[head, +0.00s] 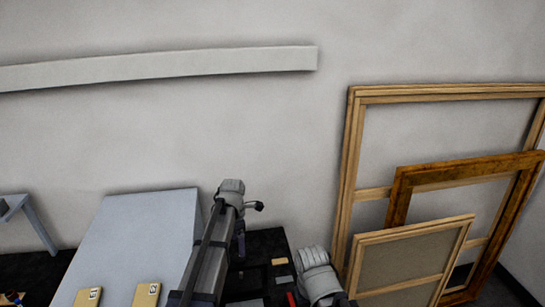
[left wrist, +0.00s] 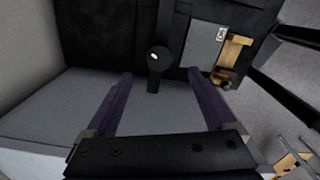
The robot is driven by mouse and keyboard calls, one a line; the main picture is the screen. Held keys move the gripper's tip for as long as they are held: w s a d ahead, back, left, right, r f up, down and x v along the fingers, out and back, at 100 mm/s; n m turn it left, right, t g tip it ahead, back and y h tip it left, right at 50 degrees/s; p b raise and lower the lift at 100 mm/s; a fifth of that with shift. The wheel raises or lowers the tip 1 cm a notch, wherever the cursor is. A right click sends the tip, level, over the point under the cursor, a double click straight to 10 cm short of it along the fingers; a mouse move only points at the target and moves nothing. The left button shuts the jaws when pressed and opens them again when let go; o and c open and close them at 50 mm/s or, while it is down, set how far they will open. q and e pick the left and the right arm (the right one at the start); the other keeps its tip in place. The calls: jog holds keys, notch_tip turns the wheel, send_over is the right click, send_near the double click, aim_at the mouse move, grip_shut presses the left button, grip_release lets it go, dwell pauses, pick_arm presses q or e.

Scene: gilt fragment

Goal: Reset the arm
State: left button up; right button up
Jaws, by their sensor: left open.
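My left arm stands in the lower middle of the head view, beside a sloped grey board (head: 135,235). Its gripper (head: 240,245) is small and partly hidden by my arm there. In the left wrist view the two purple fingers of my left gripper (left wrist: 160,75) are spread wide, with nothing held. A dark round-headed object (left wrist: 155,65) with a white spot shows between the fingers, apparently beyond them. Another grey arm part, which seems to be mine, is at the bottom of the head view; no right gripper fingers can be made out.
Two gold labelled pieces (head: 147,295) lie at the board's lower edge. A black worktop (head: 262,243) holds small coloured items. Wooden frames (head: 352,170) lean on the wall at right. A grey labelled rectangle (left wrist: 205,45) and a gold piece (left wrist: 235,55) lie beyond the fingers.

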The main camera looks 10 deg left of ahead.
pick_arm(q)
jog(key=s+d+f+m+b, duration=0.4)
jog(key=s+m, duration=0.4)
jog(key=m, duration=0.1)
jog(key=s+d+f+m+b, duration=0.4)
jog(key=s+m, duration=0.3)
jog(key=m, duration=0.2)
jog(key=s+d+f+m+y+b, duration=0.1)
jog(key=s+d+f+m+b, duration=0.3)
jog(key=s+m, duration=0.4)
jog(key=shift+s+d+f+m, duration=0.35)
jog(key=shift+d+m, duration=0.2)
jog(key=shift+m, duration=0.45)
